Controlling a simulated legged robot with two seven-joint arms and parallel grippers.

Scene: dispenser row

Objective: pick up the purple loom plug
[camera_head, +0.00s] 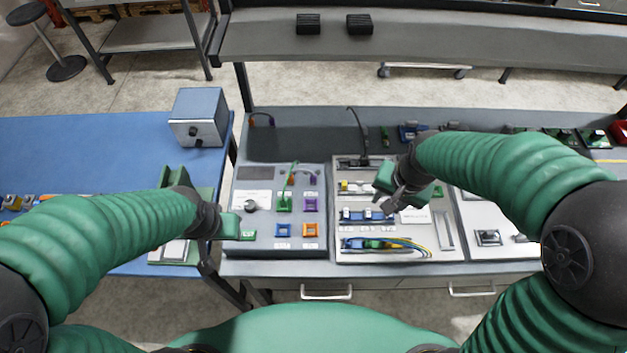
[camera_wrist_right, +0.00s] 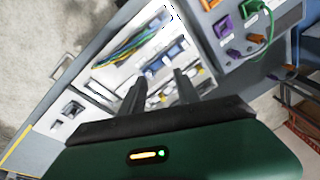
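A small purple piece that looks like the purple loom plug (camera_head: 308,173) lies in the upper right of the left grey panel in the head view. In the right wrist view a small purple piece (camera_wrist_right: 233,53) shows beside a purple socket (camera_wrist_right: 223,27). That socket is below the plug in the head view (camera_head: 311,204). My right gripper (camera_head: 388,201) is over the middle panel, to the right of the plug; its two dark fingers (camera_wrist_right: 160,92) are apart with nothing between them. My left gripper (camera_head: 240,230) is at the left panel's lower left edge; its fingers are not clear.
Green, blue and orange sockets (camera_head: 297,229) sit near the purple one. A green cable (camera_head: 291,174) arches up beside the plug. The middle panel (camera_head: 350,217) holds connectors and coloured wires. A grey-blue box (camera_head: 198,118) stands on the blue table (camera_head: 95,145).

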